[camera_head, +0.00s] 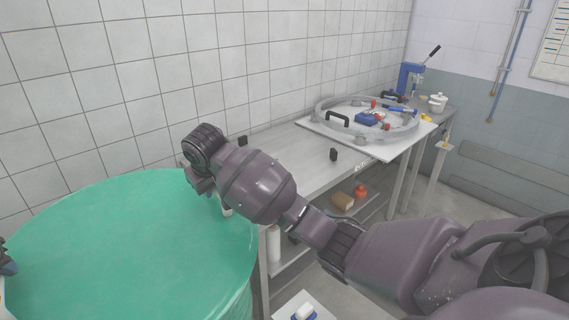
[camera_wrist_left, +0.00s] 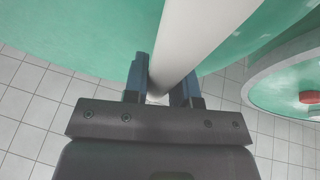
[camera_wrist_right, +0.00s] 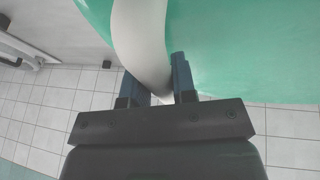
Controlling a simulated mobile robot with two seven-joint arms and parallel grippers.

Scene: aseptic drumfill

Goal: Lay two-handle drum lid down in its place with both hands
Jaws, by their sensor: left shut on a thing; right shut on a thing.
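The large round green drum lid (camera_head: 120,240) fills the lower left of the head view, roughly level. My right gripper (camera_head: 218,198) is at its right edge and is shut on a pale handle, which shows curving up between the fingers in the right wrist view (camera_wrist_right: 142,40). My left gripper (camera_head: 8,267) barely shows at the left picture edge. In the left wrist view the left gripper (camera_wrist_left: 165,88) is shut on the other pale handle (camera_wrist_left: 190,40). The fingertips are partly hidden. I cannot tell whether the lid rests on anything below.
A steel bench (camera_head: 300,160) runs along the tiled wall, with small black blocks on it. A clear round ring (camera_head: 335,108) with a black handle and tools stands on a white board further back.

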